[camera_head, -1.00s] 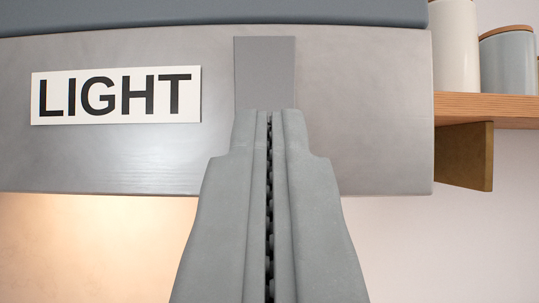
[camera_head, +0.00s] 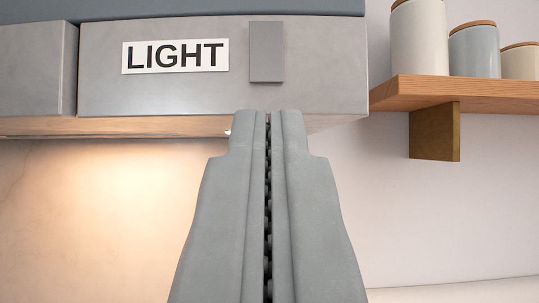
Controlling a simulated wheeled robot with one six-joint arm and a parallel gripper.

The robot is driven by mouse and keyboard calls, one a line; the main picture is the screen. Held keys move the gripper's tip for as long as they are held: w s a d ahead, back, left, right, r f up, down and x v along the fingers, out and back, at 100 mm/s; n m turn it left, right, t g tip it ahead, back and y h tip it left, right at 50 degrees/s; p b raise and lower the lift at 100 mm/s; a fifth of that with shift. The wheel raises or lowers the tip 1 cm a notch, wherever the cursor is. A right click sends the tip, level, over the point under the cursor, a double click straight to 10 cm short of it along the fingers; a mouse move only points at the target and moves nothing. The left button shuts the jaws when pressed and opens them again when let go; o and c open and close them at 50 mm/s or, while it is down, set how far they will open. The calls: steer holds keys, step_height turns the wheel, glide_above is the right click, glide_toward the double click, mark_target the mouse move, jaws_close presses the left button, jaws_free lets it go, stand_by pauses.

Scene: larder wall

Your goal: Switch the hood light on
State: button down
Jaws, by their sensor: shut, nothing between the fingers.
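The hood front (camera_head: 160,95) is a grey panel across the top left. A white label reading LIGHT (camera_head: 175,56) sits on it. Right of the label is a plain grey rectangular switch plate (camera_head: 266,52), fully in view. Warm light glows on the wall (camera_head: 130,200) below the hood, and a small bright spot shows at the hood's underside beside my fingertips. My gripper (camera_head: 268,112) is shut and empty. Its tips appear just below the switch in the picture, apart from it.
A wooden shelf (camera_head: 470,92) with a bracket (camera_head: 434,131) stands right of the hood. It holds a white jar (camera_head: 418,38), a blue-grey jar (camera_head: 474,52) and a cream jar (camera_head: 520,62). The wall below is clear.

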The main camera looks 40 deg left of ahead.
steer(key=v, duration=0.3)
steer(key=f+v, duration=0.1)
steer(key=v, duration=0.1)
steer(key=shift+w+a, duration=0.2)
steer(key=shift+w, duration=0.15)
steer(key=s+f+m+t+h, duration=0.2)
steer(key=s+f+m+h, duration=0.25)
steer(key=s+h, duration=0.2)
steer(key=s+f+m+t+h, duration=0.1)
steer(key=s+f+m+h, duration=0.2)
steer(key=s+f+h, duration=0.4)
steer(key=s+f+g, duration=0.2)
steer(key=s+f, duration=0.4)
steer(key=f, duration=0.3)
steer(key=s+a+f+g+h, duration=0.1)
steer(key=s+f+g, duration=0.1)
steer(key=s+f, duration=0.4)
steer(key=s+a+f+g, duration=0.1)
steer(key=s+f, duration=0.5)
steer(key=f, duration=0.8)
steer(key=shift+s+g, duration=0.2)
steer(key=shift+g, duration=0.5)
steer(key=shift+a+h, duration=0.15)
steer(key=shift+h, duration=0.1)
